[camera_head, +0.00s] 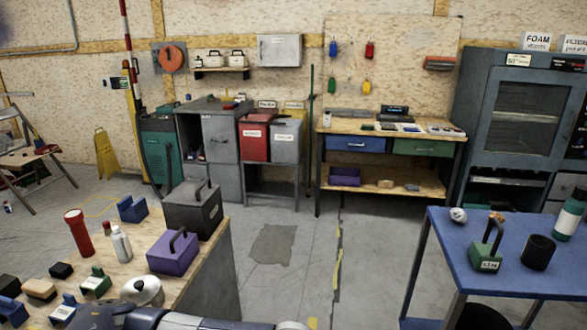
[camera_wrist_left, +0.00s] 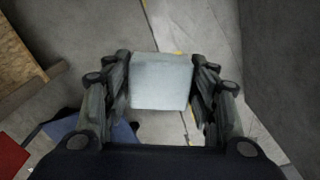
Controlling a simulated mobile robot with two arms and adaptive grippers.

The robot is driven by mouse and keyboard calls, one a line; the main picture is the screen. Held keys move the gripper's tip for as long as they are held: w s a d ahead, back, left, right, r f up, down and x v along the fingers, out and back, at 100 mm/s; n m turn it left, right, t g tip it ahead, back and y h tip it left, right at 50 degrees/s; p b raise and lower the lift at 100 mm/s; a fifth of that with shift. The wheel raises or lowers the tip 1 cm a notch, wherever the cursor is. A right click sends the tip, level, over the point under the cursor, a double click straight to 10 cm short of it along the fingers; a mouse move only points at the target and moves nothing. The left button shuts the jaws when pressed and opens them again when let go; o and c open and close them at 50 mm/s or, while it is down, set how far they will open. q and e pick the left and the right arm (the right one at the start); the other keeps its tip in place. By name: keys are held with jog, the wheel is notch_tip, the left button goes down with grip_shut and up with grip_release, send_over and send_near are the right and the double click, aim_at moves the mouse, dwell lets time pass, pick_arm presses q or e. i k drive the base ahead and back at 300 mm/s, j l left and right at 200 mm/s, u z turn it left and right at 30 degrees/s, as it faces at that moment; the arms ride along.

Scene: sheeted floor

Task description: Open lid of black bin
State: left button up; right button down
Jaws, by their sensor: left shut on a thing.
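My left gripper (camera_wrist_left: 160,85) shows in the left wrist view with its fingers on both sides of a pale grey block (camera_wrist_left: 160,78), shut on it. In the head view only part of my arm crosses the bottom edge; the gripper itself is out of sight there. A dark rounded thing (camera_head: 478,318) shows at the bottom edge by the blue table. It is cut off, and I cannot tell whether it is the black bin or whether it has a lid. My right gripper is in neither view.
A wooden-topped bench (camera_head: 215,240) on the left holds a dark toolbox (camera_head: 192,215), a purple box (camera_head: 172,258) and several small items. A blue table (camera_head: 450,245) on the right holds a black cup (camera_head: 538,252) and a green weight (camera_head: 486,258). Open floor lies between them.

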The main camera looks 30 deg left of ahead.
aim_at(192, 194)
jog(key=i+j+u, duration=0.15)
jog(key=i+u, duration=0.9)
jog(key=u, duration=0.15)
jog(key=i+l+u, duration=0.25)
jog(key=u, duration=0.15)
jog(key=i+l, duration=0.05)
jog(key=i, duration=0.05)
